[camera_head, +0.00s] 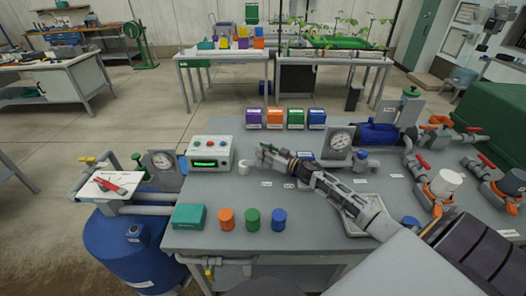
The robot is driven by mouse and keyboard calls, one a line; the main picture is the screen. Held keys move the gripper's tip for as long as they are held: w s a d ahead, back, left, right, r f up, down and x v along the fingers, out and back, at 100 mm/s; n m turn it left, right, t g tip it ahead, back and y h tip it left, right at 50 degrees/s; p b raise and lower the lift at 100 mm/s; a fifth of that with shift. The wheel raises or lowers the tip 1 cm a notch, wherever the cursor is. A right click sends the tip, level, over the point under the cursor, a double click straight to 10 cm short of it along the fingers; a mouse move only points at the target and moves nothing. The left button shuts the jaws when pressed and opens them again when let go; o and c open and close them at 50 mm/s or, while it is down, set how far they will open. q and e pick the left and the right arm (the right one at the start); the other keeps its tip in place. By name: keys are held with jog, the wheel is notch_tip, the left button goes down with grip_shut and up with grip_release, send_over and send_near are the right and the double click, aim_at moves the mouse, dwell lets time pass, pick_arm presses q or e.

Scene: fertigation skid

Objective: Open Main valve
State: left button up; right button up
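Several valves are in view, and no label is legible enough to tell which is the Main valve. A green-handled valve (139,163) stands on the pipe at the bench's left end. Another green-handled valve (411,92) is at the back right. Red-lever valves (422,162) sit on the pipes at the right. My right arm reaches in from the lower right. My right gripper (266,152) is above the middle of the bench, behind a small white cup-like piece and apart from the valves. Its fingers are too small to judge. My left gripper is out of view.
A control box (210,152) with a green display and a gauge (163,161) stand at the bench's left. Another gauge (340,140) and a blue pump (378,134) are right of the gripper. Orange, green and blue cylinders (252,219) line the front edge. Coloured boxes (275,118) line the back.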

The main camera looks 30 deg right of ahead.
jog(key=o, duration=0.3)
jog(key=shift+r, duration=0.15)
jog(key=shift+r, duration=4.85)
